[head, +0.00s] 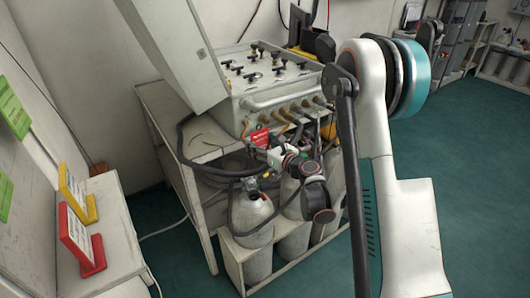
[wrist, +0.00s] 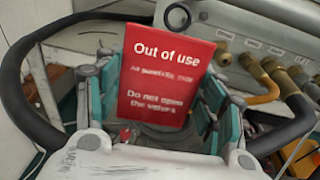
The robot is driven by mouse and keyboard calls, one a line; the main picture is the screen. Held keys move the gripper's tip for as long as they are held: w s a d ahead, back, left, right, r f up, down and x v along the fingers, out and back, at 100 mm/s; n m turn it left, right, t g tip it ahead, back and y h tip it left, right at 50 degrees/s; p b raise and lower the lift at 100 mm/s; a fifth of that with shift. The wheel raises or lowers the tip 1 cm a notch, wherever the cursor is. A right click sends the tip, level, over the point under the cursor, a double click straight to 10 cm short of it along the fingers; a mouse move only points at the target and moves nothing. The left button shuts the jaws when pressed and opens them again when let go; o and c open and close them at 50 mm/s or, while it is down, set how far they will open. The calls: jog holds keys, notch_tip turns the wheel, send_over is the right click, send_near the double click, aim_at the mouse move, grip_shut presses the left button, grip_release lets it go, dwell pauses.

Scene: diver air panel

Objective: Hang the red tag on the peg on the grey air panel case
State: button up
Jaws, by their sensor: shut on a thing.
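The red tag (wrist: 166,78) reads "Out of use" and "Do not open the valves" in the wrist view. My gripper (wrist: 158,100) is shut on it, with teal-padded fingers on both sides and the tag standing up between them. In the head view the red tag (head: 260,138) is at the front left of the grey air panel case (head: 232,112), just below its front handle. My gripper (head: 274,152) is right beside it. The wrist view shows the case (wrist: 235,18) behind the tag. I cannot make out the peg; whether the tag touches the case is unclear.
Brass fittings and hoses (wrist: 253,70) come out of the case front, right of the tag. A thick black hose (wrist: 22,85) loops at left. Gas cylinders (head: 252,219) stand below. Red (head: 73,238) and yellow (head: 76,194) signs stand on a left-hand bench.

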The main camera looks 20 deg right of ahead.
jog(key=shift+w+d+f+m+h, duration=0.15)
jog(key=shift+w+d+f+h, duration=0.1)
jog(key=shift+d+f, duration=0.25)
jog(key=shift+w+d+f+m+h, duration=0.15)
jog(key=shift+w+d+f, duration=0.05)
jog(key=shift+d+f, duration=0.25)
jog(key=shift+r+x, duration=0.15)
jog(key=shift+x, duration=1.15)
jog(key=shift+r+x, duration=0.15)
jog(key=shift+x, duration=1.15)
jog(key=shift+r+x, duration=0.2)
jog(key=shift+x, duration=1.6)
jog(key=shift+f, duration=0.3)
jog(key=o, duration=1)
jog(key=shift+c, duration=0.2)
